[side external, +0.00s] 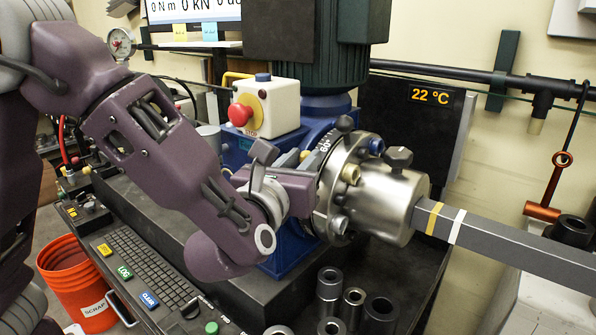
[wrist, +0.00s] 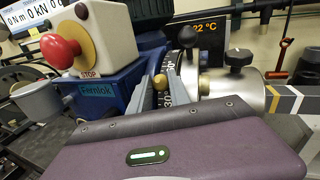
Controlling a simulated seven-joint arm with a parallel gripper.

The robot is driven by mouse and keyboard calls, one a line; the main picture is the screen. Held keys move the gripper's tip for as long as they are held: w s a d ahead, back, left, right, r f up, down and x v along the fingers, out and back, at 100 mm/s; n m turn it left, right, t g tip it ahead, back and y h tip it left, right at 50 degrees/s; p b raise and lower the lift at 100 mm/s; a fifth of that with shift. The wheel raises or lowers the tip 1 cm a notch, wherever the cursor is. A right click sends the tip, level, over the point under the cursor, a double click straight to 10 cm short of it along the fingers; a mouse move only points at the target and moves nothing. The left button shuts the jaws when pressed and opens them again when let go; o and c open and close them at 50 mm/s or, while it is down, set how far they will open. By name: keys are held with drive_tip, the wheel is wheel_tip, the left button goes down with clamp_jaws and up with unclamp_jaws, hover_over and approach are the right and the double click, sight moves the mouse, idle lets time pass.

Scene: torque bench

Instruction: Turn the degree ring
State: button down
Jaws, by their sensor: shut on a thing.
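The degree ring (side external: 322,150) is a dark band with white marks and numbers around the left end of the steel chuck (side external: 385,200). It also shows in the wrist view (wrist: 166,98), between my fingers. My gripper (side external: 303,157) reaches in from the left, low beside the ring, and is shut on its rim. In the wrist view my two grey fingers (wrist: 162,80) lie against the ring's near side. The exact contact is partly hidden. A black knob (side external: 344,123) and a brass-coloured knob (side external: 350,174) stick out close to my fingertips.
A yellow-and-white box with a red stop button (side external: 240,114) stands close behind my wrist. A grey bar (side external: 500,240) runs right from the chuck. Loose sockets (side external: 329,283) stand on the bench below. An orange scrap bucket (side external: 80,285) is at lower left.

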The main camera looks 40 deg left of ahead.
drive_tip(key=shift+r, duration=0.2)
drive_tip(key=c, duration=1.3)
unclamp_jaws()
drive_tip(key=shift+o, duration=0.2)
drive_tip(key=shift+f, duration=0.1)
drive_tip(key=v, duration=0.7)
